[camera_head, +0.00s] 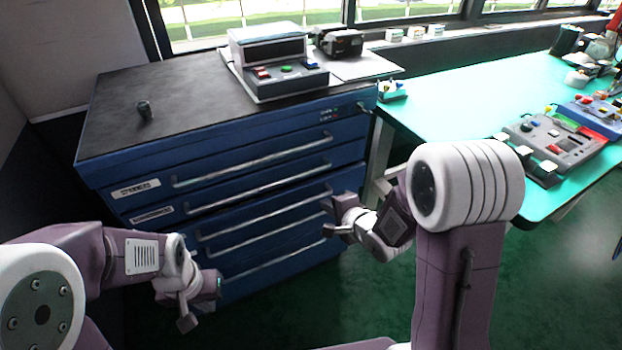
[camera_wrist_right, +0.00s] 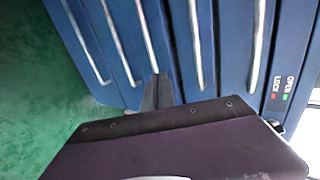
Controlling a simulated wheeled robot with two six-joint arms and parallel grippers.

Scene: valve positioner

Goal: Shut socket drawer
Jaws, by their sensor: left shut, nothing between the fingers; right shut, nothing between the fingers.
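The blue drawer cabinet (camera_head: 240,200) stands at the left with several stacked drawers and long silver handles. Its upper two drawers carry white labels (camera_head: 135,188), too small to read, so I cannot tell which is the socket drawer. The drawer fronts look nearly flush; I cannot tell whether one stands slightly out. My right gripper (camera_head: 329,218) is shut and empty in front of the lower right drawers. In the right wrist view its fingers (camera_wrist_right: 158,92) show against the drawer fronts and handles (camera_wrist_right: 197,45); contact is unclear. My left gripper (camera_head: 198,303) is shut and empty, low at the cabinet's front left.
A green-topped table (camera_head: 450,105) with control boxes (camera_head: 555,142) is at the right. Open green floor (camera_head: 350,300) lies in front. Open/lock markings (camera_wrist_right: 280,90) show on the cabinet.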

